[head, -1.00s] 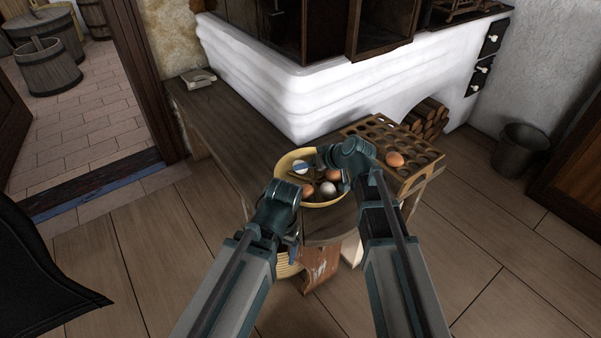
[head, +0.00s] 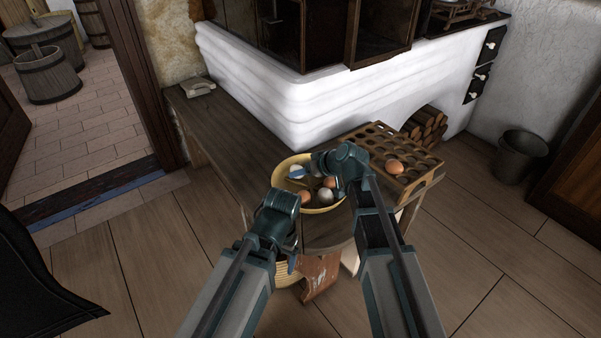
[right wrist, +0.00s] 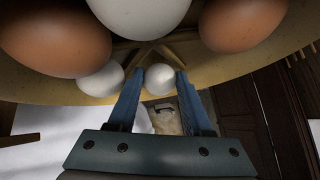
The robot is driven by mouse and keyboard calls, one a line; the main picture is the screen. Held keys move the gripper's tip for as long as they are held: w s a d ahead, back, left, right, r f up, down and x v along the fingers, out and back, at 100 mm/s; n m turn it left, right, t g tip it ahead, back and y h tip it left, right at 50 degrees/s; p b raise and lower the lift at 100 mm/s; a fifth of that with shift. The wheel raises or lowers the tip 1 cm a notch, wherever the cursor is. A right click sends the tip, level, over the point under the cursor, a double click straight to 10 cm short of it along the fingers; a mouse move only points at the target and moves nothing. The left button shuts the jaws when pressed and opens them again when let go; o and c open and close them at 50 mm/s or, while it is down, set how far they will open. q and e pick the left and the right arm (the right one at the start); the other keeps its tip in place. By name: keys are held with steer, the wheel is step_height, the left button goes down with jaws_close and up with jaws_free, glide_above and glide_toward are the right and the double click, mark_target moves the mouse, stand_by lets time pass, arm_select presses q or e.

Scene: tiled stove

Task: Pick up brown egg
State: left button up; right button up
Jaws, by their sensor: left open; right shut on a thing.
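Brown eggs lie in a yellow bowl (head: 312,210) on the bench: one at the left front (head: 303,198) and one partly hidden beside my right gripper. Another brown egg (head: 394,166) sits on the egg rack. In the right wrist view, brown eggs show at the upper left (right wrist: 55,40) and upper right (right wrist: 243,22). My right gripper (right wrist: 160,80) is shut on a small-looking white egg (right wrist: 160,73) at the bowl, between its blue fingers. My left gripper (head: 291,240) is open in front of the bowl, its fingers mostly hidden by its own wrist.
A white egg (head: 325,195) lies in the bowl. The wooden egg rack (head: 418,178) stands right of the bowl. The white stove wall (head: 300,100) rises behind. A bucket (head: 520,155) stands at the right.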

mark_target(296, 166)
step_height(296, 166, up, 4)
steer(key=p, duration=0.3)
steer(key=shift+s+d+f, duration=0.1)
steer(key=shift+d+f, duration=0.05)
steer(key=s+d, duration=0.2)
steer(key=d, duration=0.2)
steer(key=s+d, duration=0.2)
steer(key=d, duration=0.3)
steer(key=s+d, duration=0.2)
steer(key=d, duration=0.3)
steer(key=shift+s+d+r+p, duration=0.2)
steer(key=shift+s+r+p, duration=0.05)
steer(key=shift+r+p, duration=0.15)
steer(key=shift+r, duration=0.1)
steer(key=shift+r+p, duration=1)
steer(key=shift+p, duration=0.05)
step_height(296, 166, up, 34)
steer(key=p, duration=3.4)
steer(key=shift+r, duration=0.2)
steer(key=shift+f, duration=0.1)
